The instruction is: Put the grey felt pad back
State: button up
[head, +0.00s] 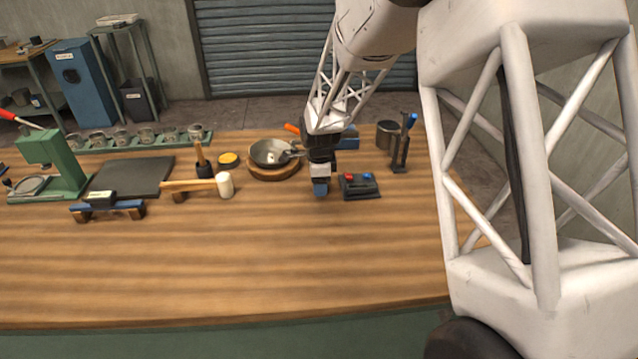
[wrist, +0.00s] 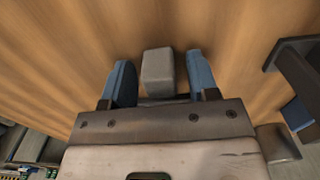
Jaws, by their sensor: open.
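A small grey block, which looks like the grey felt pad (wrist: 158,72), shows in the wrist view between my two blue fingertips. There is a visible gap on each side of it, so the fingers do not touch it. My gripper (wrist: 160,82) is open around it, over the wooden table. In the head view my gripper (head: 320,188) points down just left of a dark box with a red and a blue part (head: 360,185). I cannot make out the pad in the head view, and cannot tell whether it rests on the table.
Behind my gripper a metal bowl (head: 270,152) sits on a round wooden base (head: 273,172). A dark stand (head: 400,155) and a metal cup (head: 386,133) are at the right. A mallet (head: 225,185) lies to the left. The front of the wooden table (head: 220,270) is clear.

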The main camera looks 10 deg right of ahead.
notch_tip(320, 180, up, 12)
jog(key=shift+r, duration=0.15)
dwell(0.6)
dwell(0.6)
jog(key=s+d+r+n+t, duration=0.1)
jog(key=s+d+r+n, duration=0.35)
jog(key=s, duration=0.55)
jog(key=s+d+r+n, duration=0.3)
jog(key=s+r+n, duration=0.25)
jog(key=s, duration=0.55)
jog(key=s+d+n+t, duration=0.1)
jog(key=s+d+n, duration=0.2)
jog(key=s, duration=1.7)
jog(key=n, duration=0.4)
jog(key=shift+d+r+n+t, duration=0.2)
jog(key=shift+r+n+t, duration=0.1)
jog(key=shift+n, duration=0.1)
